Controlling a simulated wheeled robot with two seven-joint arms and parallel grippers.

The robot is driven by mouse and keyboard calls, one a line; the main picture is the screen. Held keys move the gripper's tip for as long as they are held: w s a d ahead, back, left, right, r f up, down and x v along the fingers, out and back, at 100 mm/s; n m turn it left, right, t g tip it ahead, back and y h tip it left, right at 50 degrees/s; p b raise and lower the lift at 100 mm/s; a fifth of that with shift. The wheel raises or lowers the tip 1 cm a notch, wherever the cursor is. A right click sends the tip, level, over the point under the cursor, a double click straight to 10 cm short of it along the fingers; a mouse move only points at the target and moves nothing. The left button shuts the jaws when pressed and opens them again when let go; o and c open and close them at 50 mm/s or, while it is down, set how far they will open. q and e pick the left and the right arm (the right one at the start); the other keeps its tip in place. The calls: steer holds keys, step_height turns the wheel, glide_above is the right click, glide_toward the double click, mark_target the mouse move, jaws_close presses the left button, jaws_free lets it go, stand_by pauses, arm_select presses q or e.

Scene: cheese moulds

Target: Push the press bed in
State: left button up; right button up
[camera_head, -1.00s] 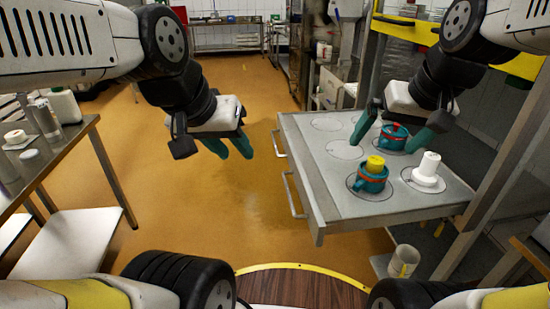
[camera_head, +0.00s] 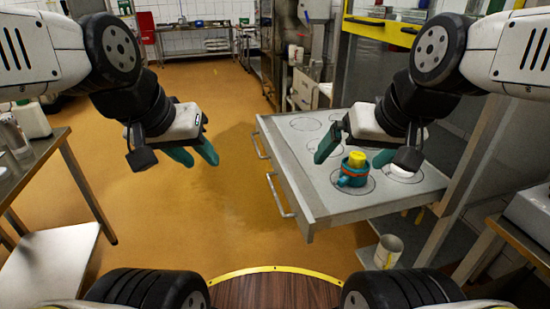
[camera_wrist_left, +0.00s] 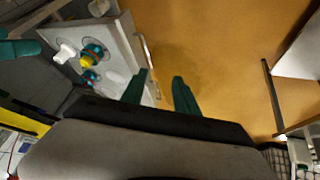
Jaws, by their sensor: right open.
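The press bed (camera_head: 308,178) is a grey slab with ringed circles on top, pulled out toward me from its frame. Two bar handles (camera_head: 280,195) are on its left side. A teal mould with a yellow top (camera_head: 353,172) stands on it, and a white piece (camera_head: 402,171) is mostly hidden behind my right gripper. My left gripper (camera_head: 195,155) is open and empty over the floor, left of the bed. My right gripper (camera_head: 354,155) is open above the bed, its fingers clear of the handles.
A side table (camera_head: 30,160) with bottles stands at the left. A yellow-trimmed upright frame (camera_head: 385,28) rises behind the bed. A white cup (camera_head: 388,250) sits low beneath the bed's right part. The orange floor (camera_head: 235,110) between is clear.

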mark_target(284, 188)
arm_select(q)
steer(key=shift+w, duration=0.1)
steer(key=c, duration=0.3)
steer(key=shift+n+y, duration=0.4)
steer(key=w+f, duration=0.1)
steer(key=w, duration=0.2)
steer(key=w+f, duration=0.1)
steer(key=w, duration=0.2)
steer(key=w+f, duration=0.1)
steer(key=w, duration=0.2)
steer(key=shift+w+d, duration=0.2)
steer(key=shift+d, duration=0.05)
jaws_close()
steer(key=w+d+f+h, duration=0.1)
steer(key=w+d+f, duration=0.4)
steer(key=w+f, duration=0.3)
steer(key=w+d+f+n+h, duration=0.1)
steer(key=w+d+f, duration=0.4)
steer(key=f, duration=0.7)
steer(key=w+d+f+h, duration=0.1)
steer(key=w+d+f, duration=0.4)
steer(key=w+f, duration=0.5)
steer(key=shift+w+d+f+n, duration=0.1)
steer(key=shift+w+f+n, duration=0.2)
steer(key=shift+f, duration=0.05)
